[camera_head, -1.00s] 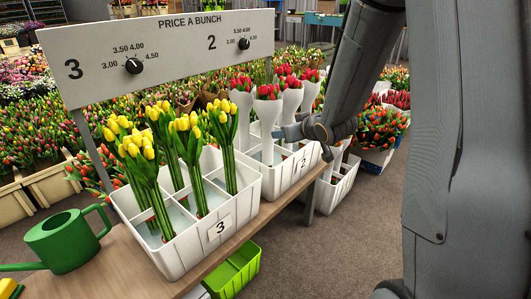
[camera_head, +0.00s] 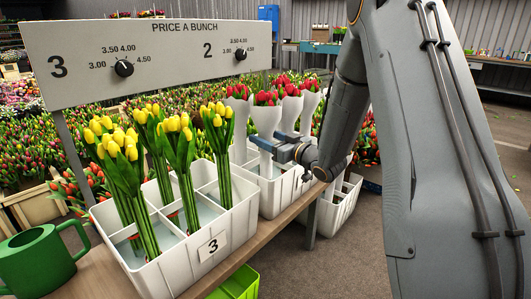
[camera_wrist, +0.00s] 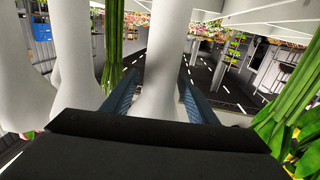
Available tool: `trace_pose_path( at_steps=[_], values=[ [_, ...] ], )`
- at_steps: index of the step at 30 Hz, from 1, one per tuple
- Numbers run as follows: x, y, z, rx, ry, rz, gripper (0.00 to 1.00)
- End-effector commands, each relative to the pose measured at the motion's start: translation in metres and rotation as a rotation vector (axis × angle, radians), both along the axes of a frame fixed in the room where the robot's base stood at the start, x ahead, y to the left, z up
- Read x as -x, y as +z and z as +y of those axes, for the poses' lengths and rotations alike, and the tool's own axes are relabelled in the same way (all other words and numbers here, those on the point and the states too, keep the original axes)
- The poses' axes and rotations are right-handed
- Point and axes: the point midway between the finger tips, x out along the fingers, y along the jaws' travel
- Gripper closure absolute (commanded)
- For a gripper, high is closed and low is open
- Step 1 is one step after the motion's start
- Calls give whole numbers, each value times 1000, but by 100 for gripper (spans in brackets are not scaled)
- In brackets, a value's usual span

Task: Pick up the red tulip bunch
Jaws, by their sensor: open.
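Several red tulip bunches in white sleeves stand upright in the white crate marked 2 (camera_head: 272,198). The nearest red bunch (camera_head: 266,118) stands at its front side. My gripper (camera_head: 268,146) is at the narrow lower part of that bunch's sleeve, below the red heads. In the wrist view, my gripper (camera_wrist: 158,100) is open, with one blue finger on each side of a white sleeve (camera_wrist: 157,62). I cannot tell whether either finger touches it. The red heads are out of the wrist view.
More white sleeves (camera_wrist: 72,70) stand close on the left in the wrist view. Yellow tulips (camera_head: 120,150) stand in crate 3 (camera_head: 215,262) to the left. A price board (camera_head: 150,60) rises behind the crates. A green watering can (camera_head: 35,262) is at the left.

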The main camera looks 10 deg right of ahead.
Motion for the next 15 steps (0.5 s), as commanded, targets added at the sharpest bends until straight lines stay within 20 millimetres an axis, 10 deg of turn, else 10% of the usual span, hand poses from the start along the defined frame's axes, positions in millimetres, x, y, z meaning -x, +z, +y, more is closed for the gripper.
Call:
trace_pose_path(
  at_steps=[15],
  values=[
    [-33,-2,17,0,0,1,47]
  ],
)
